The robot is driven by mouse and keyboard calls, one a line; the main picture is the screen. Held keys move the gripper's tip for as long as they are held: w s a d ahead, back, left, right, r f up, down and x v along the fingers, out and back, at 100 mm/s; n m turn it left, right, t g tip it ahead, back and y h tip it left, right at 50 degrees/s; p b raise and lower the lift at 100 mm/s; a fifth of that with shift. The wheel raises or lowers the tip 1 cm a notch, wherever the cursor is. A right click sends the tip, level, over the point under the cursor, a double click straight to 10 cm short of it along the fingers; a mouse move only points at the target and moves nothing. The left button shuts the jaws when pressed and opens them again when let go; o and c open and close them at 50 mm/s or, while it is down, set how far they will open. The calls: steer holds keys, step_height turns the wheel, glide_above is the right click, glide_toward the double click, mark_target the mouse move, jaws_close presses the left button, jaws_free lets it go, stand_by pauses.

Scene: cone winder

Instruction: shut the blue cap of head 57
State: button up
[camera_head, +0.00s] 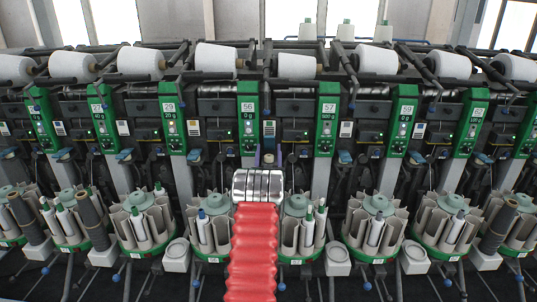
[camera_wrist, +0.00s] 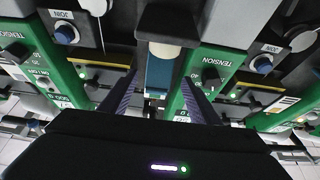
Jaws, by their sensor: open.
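Head 57 carries a green panel (camera_head: 326,127) in the head view, just right of my gripper (camera_head: 264,158). My gripper faces the machine between the panels of heads 56 and 57. In the wrist view, its two dark purple fingers (camera_wrist: 160,82) stand apart, open. A blue cap (camera_wrist: 159,72) with a pale grey upper edge shows between and beyond the fingertips, flanked by two green TENSION panels. I cannot tell from its look whether it is open or shut, or whether the fingers touch it.
Head 56's green panel (camera_head: 249,127) stands close on the left. Another blue cap (camera_head: 345,157) sits right of panel 57. Below, round bobbin magazines (camera_head: 298,222) flank my red arm. JOIN knobs (camera_wrist: 262,64) jut out in the wrist view. Thread cones line the top.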

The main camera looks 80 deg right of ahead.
step_height(320, 180, up, 9)
steer(key=shift+r, duration=0.1)
stand_by(0.3)
steer(key=shift+w, duration=0.1)
stand_by(0.6)
